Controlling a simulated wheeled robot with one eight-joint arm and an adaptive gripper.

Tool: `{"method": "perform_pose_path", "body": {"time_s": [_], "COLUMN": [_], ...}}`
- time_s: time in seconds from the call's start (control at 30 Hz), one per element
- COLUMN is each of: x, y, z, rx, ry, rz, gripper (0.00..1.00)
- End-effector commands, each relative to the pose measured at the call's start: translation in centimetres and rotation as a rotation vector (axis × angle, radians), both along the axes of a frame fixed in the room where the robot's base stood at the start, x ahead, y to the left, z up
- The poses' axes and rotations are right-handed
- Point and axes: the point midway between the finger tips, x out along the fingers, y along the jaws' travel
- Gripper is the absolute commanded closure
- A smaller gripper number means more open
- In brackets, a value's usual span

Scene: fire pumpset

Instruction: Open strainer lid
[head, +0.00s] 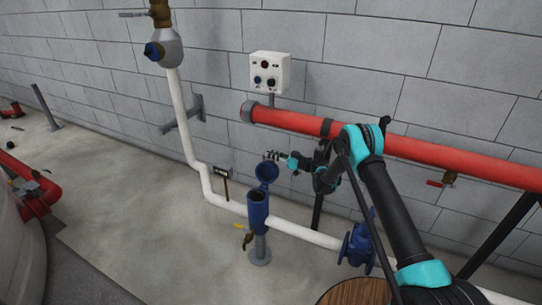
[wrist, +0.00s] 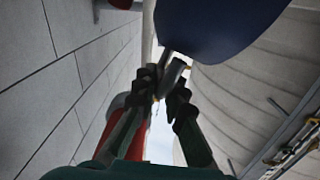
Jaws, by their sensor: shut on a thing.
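The blue strainer (head: 258,212) stands on a grey support by the wall, joined to the white pipe. Its round blue lid (head: 266,172) is raised above the body and tilted steeply up, with the strainer's top uncovered. My gripper (head: 274,156) is at the lid's upper edge. In the wrist view my gripper (wrist: 166,88) is shut on a grey handle (wrist: 173,74) beside the large blue lid (wrist: 215,28). The far ends of the handle are partly hidden by the fingers.
A red pipe (head: 290,119) runs along the block wall behind my arm. A white control box (head: 269,73) hangs above it. A small yellow-handled valve (head: 246,238) sits low beside the strainer.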

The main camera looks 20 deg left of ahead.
Motion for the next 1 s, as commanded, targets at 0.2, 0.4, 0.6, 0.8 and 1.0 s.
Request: {"method": "perform_pose_path", "body": {"time_s": [0.2,0.4,0.6,0.8,1.0], "x": [-0.6,-3.1,-3.9,-3.8,-3.8], "y": [0.0,0.3,0.2,0.2,0.3], "z": [0.2,1.0,1.2,1.2,1.2], "rx": [-0.002,-0.01,-0.01,-0.01,-0.009], "ry": [-0.026,-0.123,-0.121,-0.12,-0.12], "rz": [0.003,0.003,0.002,0.001,0.001], "gripper": [1.0,1.0,1.0,0.87,0.69]}}
